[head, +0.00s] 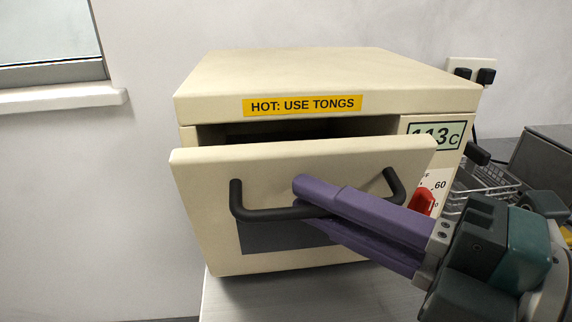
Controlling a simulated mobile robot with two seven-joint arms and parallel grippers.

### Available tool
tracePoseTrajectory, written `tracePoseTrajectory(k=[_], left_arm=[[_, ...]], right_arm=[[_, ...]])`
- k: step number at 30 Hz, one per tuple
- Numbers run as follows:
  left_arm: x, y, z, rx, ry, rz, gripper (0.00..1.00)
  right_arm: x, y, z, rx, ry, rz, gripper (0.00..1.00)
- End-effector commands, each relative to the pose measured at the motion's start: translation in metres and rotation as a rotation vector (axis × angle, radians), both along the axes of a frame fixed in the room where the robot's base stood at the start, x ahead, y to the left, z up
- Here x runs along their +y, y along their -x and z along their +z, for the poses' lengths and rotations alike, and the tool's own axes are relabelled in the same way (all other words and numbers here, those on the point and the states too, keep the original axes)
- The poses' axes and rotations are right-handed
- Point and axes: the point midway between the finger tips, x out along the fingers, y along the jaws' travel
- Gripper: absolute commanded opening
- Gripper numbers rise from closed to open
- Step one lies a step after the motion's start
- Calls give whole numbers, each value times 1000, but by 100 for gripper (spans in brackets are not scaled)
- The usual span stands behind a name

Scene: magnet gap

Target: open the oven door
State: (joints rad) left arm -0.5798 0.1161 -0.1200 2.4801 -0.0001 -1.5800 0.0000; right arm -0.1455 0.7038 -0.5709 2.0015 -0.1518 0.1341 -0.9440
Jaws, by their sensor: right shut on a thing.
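The cream oven (330,68) stands on a grey bench, with a yellow label reading "HOT: USE TONGS" above its opening. Its door (300,160) is partly open, its top edge tipped out toward me, with a dark gap behind it. The black bar handle (262,213) runs across the door's front. My right gripper (312,194) comes in from the right, its purple fingers shut on the handle near the middle of the bar. The fingers hide part of the handle and of the dark door window (275,237). My left gripper is not in view.
A display reading about 113 C (452,135) and a red knob (424,201) are on the oven's right front, partly covered. A wire rack (483,180) and a grey box (545,160) stand at the right. A wall socket (472,70) is behind.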

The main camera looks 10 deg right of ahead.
Motion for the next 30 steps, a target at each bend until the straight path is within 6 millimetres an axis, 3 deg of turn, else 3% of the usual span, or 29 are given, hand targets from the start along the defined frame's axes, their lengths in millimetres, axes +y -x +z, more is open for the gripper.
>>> tracePoseTrajectory(k=[1, 3, 15, 21, 30], left_arm=[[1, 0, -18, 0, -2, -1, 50], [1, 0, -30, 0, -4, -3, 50], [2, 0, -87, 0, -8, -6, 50], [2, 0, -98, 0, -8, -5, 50], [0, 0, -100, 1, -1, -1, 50]], right_arm=[[0, 7, -14, -33, -4, -2, 0], [0, 14, -18, -88, -5, -2, 0], [0, 46, -40, -339, -1, -1, 0], [0, 52, -43, -397, 0, 0, 0], [0, 54, -42, -415, 0, 0, 0]])
